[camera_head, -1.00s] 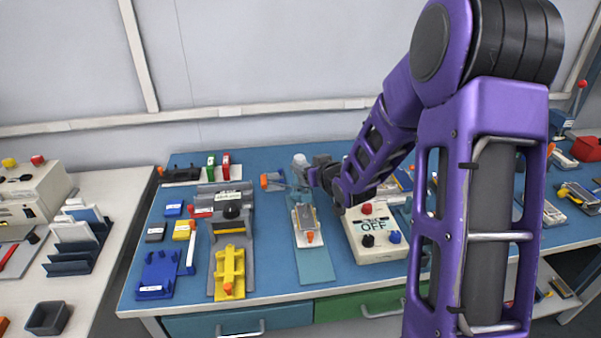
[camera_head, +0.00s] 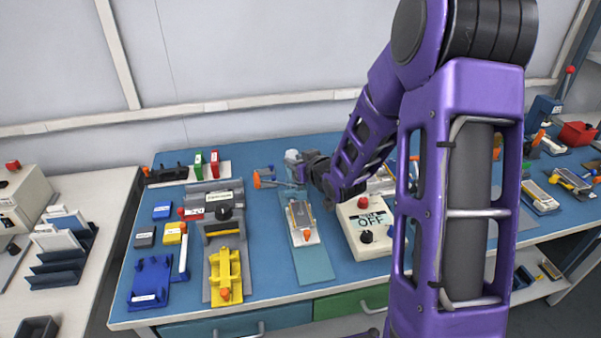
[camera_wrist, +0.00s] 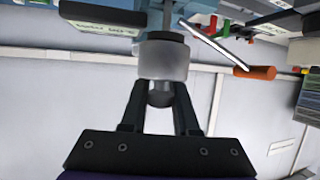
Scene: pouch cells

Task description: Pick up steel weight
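The steel weight (camera_wrist: 163,60) is a grey cylinder with a rounded knob, large in the upper middle of the wrist view. In the head view the weight (camera_head: 291,156) is a small pale shape at the back of the blue table, partly hidden by my gripper (camera_head: 303,170). In the wrist view my gripper (camera_wrist: 160,92) has its two fingers apart, one on either side of the knob. Gaps show between the knob and the fingers. The fingertips are close to the cylinder; whether they touch it I cannot tell.
A box marked OFF (camera_head: 366,247) stands to the right, and a grey-and-yellow fixture (camera_head: 226,262) to the left.

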